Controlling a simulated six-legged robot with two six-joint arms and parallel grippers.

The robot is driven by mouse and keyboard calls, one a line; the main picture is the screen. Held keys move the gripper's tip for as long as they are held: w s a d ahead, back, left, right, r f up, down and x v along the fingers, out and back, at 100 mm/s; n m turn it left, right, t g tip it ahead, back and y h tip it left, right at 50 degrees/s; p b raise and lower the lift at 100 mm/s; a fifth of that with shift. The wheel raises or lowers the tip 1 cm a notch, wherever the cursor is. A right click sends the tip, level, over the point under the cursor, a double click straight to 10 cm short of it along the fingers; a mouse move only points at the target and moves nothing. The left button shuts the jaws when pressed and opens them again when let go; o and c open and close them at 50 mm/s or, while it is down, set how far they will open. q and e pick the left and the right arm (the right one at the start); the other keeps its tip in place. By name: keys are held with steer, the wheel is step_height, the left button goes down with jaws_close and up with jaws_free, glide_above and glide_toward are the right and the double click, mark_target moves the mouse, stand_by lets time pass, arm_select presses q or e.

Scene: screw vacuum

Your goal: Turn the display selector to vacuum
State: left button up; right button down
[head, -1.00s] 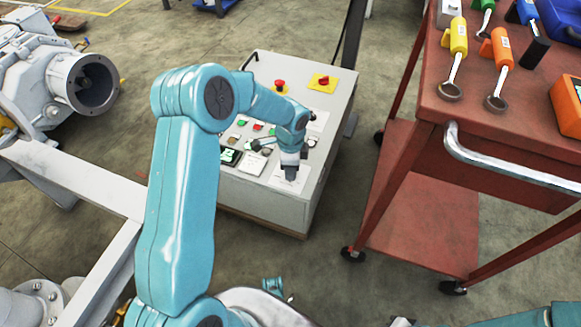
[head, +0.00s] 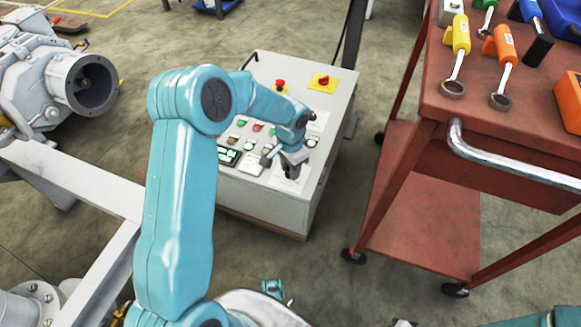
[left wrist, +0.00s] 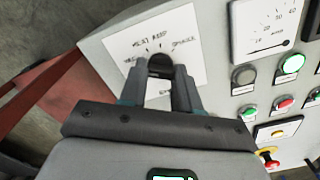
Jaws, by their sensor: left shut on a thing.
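The display selector (left wrist: 160,64) is a dark round knob on a white label plate (left wrist: 122,50) of the grey control box. Tick marks and lettering surround it, too blurred and covered to read surely. My left gripper (left wrist: 160,82) is shut on the knob, one finger on each side, in the left wrist view. The fingers hide part of the plate and the knob's pointing direction. In the head view the left gripper (head: 290,168) is down at the panel's front right, over the white plate (head: 288,184), and hides the knob. My right gripper is not in view.
The control box (head: 260,205) also carries buttons, a white meter (left wrist: 264,28) and a red emergency button (head: 280,84). A red tool cart (head: 480,130) with several tools stands to the right. A grey machine (head: 60,75) is at the left. Floor is clear between box and cart.

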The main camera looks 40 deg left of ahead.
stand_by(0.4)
arm_select(q)
steer(key=o, duration=1.1)
steer(key=shift+c, duration=0.2)
step_height(320, 180, up, 16)
steer(key=p, duration=0.5)
steer(key=shift+r, duration=0.25)
steer(key=shift+f, duration=0.1)
